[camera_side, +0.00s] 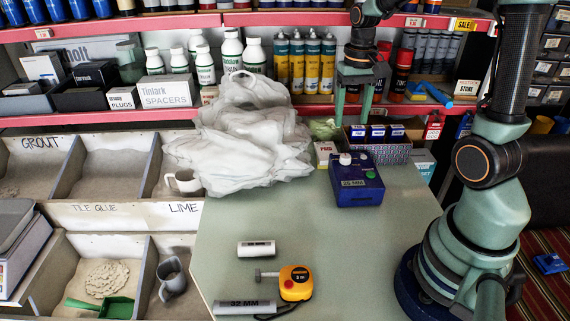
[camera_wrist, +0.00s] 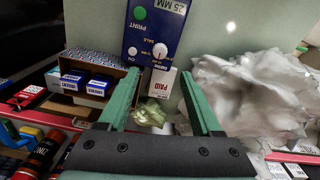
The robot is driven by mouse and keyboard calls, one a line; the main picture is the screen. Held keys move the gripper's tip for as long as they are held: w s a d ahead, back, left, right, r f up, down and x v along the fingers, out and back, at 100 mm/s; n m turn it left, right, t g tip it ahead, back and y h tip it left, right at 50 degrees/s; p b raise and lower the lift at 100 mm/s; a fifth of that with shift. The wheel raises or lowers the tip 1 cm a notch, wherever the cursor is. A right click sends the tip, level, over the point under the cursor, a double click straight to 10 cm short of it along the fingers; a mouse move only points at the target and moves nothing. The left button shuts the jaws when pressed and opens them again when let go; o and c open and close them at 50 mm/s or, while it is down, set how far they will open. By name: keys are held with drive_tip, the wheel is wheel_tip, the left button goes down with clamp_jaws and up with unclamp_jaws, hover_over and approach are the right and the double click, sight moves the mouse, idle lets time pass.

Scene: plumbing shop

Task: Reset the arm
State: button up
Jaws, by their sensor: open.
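My gripper (camera_side: 353,103) is in the upper middle of the side view, raised above the back of the table and pointing down. Its two green fingers are apart with nothing between them that I can see held. In the wrist view my gripper (camera_wrist: 160,92) also shows open, with the fingers spread to either side of a white PAID box (camera_wrist: 162,82) and a crumpled greenish thing (camera_wrist: 150,112) that lie below. A blue label printer (camera_side: 357,181) marked 25 MM stands on the table (camera_side: 235,222) in front of my gripper.
A white plastic bag heap (camera_side: 255,140) fills the table's back left. A white 25 MM-sized short pipe (camera_side: 256,248), a yellow tape measure (camera_side: 295,283) and a grey 32 MM pipe (camera_side: 245,308) lie at the front. Shelves with bottles (camera_side: 231,52) stand behind. The table's middle right is clear.

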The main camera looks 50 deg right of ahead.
drive_tip(key=shift+r, duration=0.8)
drive_tip(key=s+a+r+n+t, duration=0.2)
drive_tip(key=a+r+n, duration=0.1)
drive_tip(key=a, duration=0.4)
drive_tip(key=s+a+r+n+t, duration=0.2)
drive_tip(key=a+r+n+t, duration=0.1)
drive_tip(key=a, duration=0.4)
drive_tip(key=shift+a+n+t, duration=0.3)
drive_tip(key=shift+a+n, duration=0.05)
drive_tip(key=shift+n, duration=0.15)
drive_tip(key=shift+s+r, duration=0.1)
drive_tip(key=shift+r, duration=0.05)
